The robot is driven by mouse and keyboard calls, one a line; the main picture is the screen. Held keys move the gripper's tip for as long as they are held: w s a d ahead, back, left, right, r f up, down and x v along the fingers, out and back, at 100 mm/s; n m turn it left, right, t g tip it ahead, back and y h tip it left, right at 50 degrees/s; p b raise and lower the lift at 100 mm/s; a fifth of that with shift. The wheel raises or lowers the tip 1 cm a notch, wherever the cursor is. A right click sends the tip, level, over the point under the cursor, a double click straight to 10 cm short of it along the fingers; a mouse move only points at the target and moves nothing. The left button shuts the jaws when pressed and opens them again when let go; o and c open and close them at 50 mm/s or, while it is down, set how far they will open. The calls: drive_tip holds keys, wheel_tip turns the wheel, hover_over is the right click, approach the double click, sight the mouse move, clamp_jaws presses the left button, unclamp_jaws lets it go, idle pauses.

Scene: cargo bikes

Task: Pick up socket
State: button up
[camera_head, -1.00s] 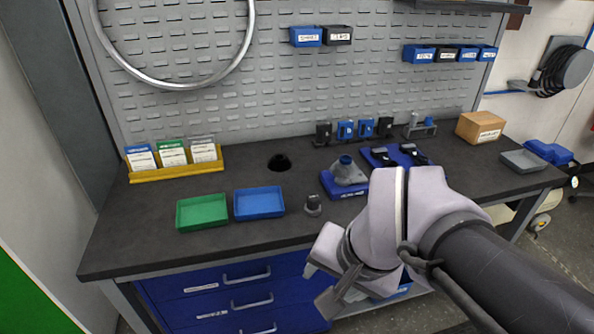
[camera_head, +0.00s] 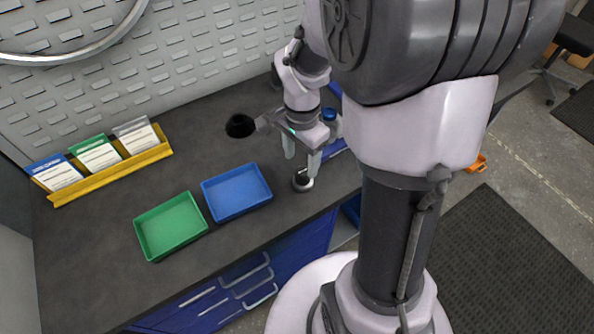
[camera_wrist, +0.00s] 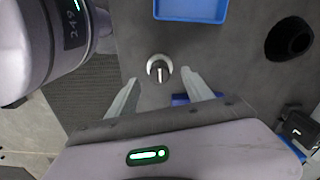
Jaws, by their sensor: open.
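The socket (camera_head: 302,182), a small dark cylinder with a lighter metal part, stands upright on the dark workbench, right of the blue tray and near the front edge. In the wrist view the socket (camera_wrist: 159,68) shows from above, near the tips of the two fingers. My gripper (camera_head: 301,160) points down just above the socket. My gripper (camera_wrist: 159,78) is open, one finger on each side of the socket in the wrist view. I cannot tell exactly how far the fingertips are above it.
A blue tray (camera_head: 236,193) and a green tray (camera_head: 170,226) lie left of the socket. A black round holder (camera_head: 240,125) stands behind. A yellow card rack (camera_head: 110,178) is at the back left. A perforated wall (camera_head: 170,60) closes the bench's rear. My arm hides the bench's right side.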

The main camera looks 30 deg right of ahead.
sight(303, 171)
drive_tip(key=f+b, duration=0.1)
drive_tip(key=f, duration=0.1)
drive_tip(key=f+b, duration=0.1)
drive_tip(key=f, duration=0.1)
drive_tip(key=f+b, duration=0.1)
drive_tip(key=f, duration=0.1)
drive_tip(key=shift+d+f, duration=0.25)
drive_tip(key=shift+f, duration=0.05)
drive_tip(key=shift+r, duration=0.15)
drive_tip(key=shift+c, duration=0.9)
clamp_jaws()
